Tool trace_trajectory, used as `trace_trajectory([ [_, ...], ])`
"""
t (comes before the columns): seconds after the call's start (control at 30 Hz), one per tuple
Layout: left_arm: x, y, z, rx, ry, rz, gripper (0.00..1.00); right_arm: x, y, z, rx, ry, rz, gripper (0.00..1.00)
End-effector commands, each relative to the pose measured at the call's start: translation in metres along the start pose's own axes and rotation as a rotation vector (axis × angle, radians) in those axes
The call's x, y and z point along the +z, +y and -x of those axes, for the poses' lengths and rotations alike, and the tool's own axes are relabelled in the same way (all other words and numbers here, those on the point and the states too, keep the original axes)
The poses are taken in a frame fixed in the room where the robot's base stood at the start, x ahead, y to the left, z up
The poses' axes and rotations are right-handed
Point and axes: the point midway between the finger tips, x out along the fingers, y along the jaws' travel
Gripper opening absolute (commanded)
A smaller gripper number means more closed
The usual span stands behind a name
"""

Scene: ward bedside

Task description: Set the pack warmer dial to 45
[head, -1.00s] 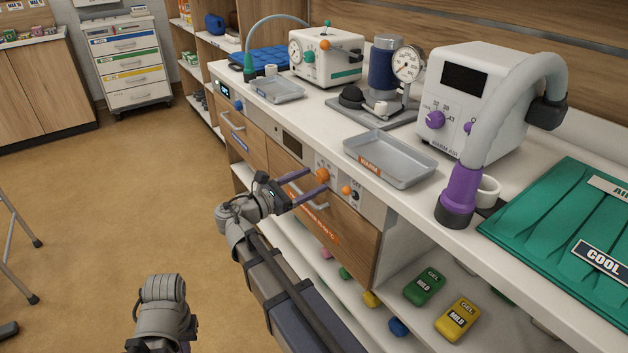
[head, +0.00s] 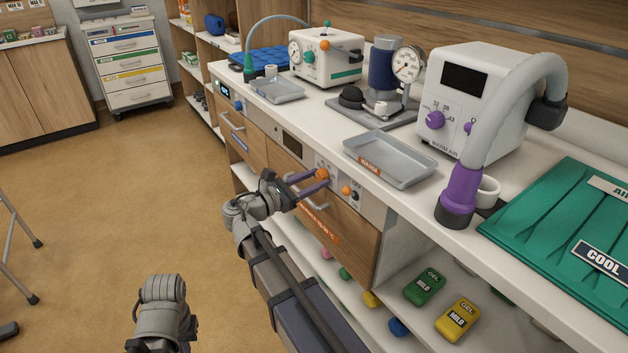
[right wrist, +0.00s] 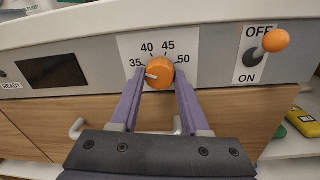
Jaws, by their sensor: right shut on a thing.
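The pack warmer dial (right wrist: 160,72) is an orange knob on a grey front panel, with 35, 40, 45 and 50 printed around it. Its white pointer faces left, towards the 35 side. The dial also shows in the head view (head: 322,174). My right gripper (right wrist: 159,80) is shut on the dial, with one purple finger on each side. It also shows in the head view (head: 322,180). My left arm is at the bottom of the head view; only a sliver of its gripper shows at the edge, so its jaws are hidden.
An OFF/ON switch with an orange ball (right wrist: 276,40) is right of the dial. A dark display (right wrist: 53,71) marked READY is left. A drawer handle (head: 312,202) lies just below my right gripper. A grey tray (head: 397,180) sits on the counter above.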

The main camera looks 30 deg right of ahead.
Motion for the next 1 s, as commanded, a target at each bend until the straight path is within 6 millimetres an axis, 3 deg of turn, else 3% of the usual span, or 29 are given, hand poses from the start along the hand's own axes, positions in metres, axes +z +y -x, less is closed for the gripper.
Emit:
trace_trajectory([
  [0.2,0.0000,0.0000,0.0000,0.000,0.000,0.000,0.00,0.0000,0.0000,0.0001,0.000,0.000,0.000,0.00],
  [0.57,-0.0001,0.0001,-0.0010,0.000,0.000,0.000,0.00,-0.0005,0.0000,0.0001,0.001,-0.002,-0.044,0.00],
  [1.0,-0.0004,0.0004,-0.0061,-0.001,0.000,0.000,0.00,-0.0015,0.0003,0.0002,0.005,-0.022,-0.391,0.00],
])
